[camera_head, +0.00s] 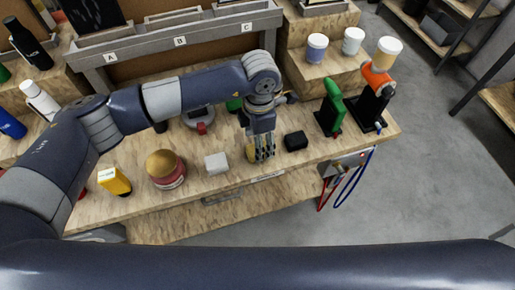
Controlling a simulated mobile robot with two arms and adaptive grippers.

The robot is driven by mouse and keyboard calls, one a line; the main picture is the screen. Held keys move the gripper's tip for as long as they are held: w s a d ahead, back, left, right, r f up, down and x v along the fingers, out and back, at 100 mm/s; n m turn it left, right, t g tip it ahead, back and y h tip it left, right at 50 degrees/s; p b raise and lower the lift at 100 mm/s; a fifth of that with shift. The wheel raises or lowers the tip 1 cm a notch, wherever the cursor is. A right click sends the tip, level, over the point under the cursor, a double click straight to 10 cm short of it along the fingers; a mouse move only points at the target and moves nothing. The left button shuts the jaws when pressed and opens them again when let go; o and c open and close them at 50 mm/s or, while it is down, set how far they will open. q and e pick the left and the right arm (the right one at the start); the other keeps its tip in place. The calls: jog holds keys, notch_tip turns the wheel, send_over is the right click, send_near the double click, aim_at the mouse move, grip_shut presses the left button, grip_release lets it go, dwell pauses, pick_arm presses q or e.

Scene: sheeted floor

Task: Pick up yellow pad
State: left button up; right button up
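My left gripper (262,155) points down over the wooden workbench, with its fingertips low near the bench top. A small yellow piece (251,154), which looks like the pad, shows at the left side of the fingers and is partly hidden by them. I cannot tell whether the fingers touch or hold it, or how far apart they are. My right gripper is outside the view; only a dark arm link crosses the bottom.
A white block (216,163) lies left of the gripper and a black block (296,141) right of it. A gold-lidded jar (165,168) and a yellow-black item (115,182) stand further left. A green tool (332,105) and an orange-black tool (375,90) stand at right.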

pick_arm(q)
jog(key=shift+f+p, duration=0.35)
notch_tip(320, 180, down, 4)
jog(key=shift+w+a+r+p, duration=0.15)
jog(key=shift+r+p, duration=0.1)
jog(key=shift+p, duration=0.6)
jog(key=shift+f, duration=0.5)
jog(key=c, duration=1.2)
jog(key=shift+w+r, duration=0.1)
jog(key=shift+c, duration=0.2)
jog(key=shift+r+b, duration=0.45)
notch_tip(320, 180, up, 2)
jog(key=shift+r+b, duration=0.15)
jog(key=shift+b, duration=0.65)
jog(key=s+d+r+b, duration=0.1)
jog(key=s+d+b, duration=0.1)
jog(key=s, duration=0.5)
jog(key=s+d+b, duration=0.2)
jog(key=s+d, duration=0.1)
jog(key=s, duration=0.5)
jog(key=shift+s+r+b, duration=0.2)
jog(key=shift+r+b, duration=0.15)
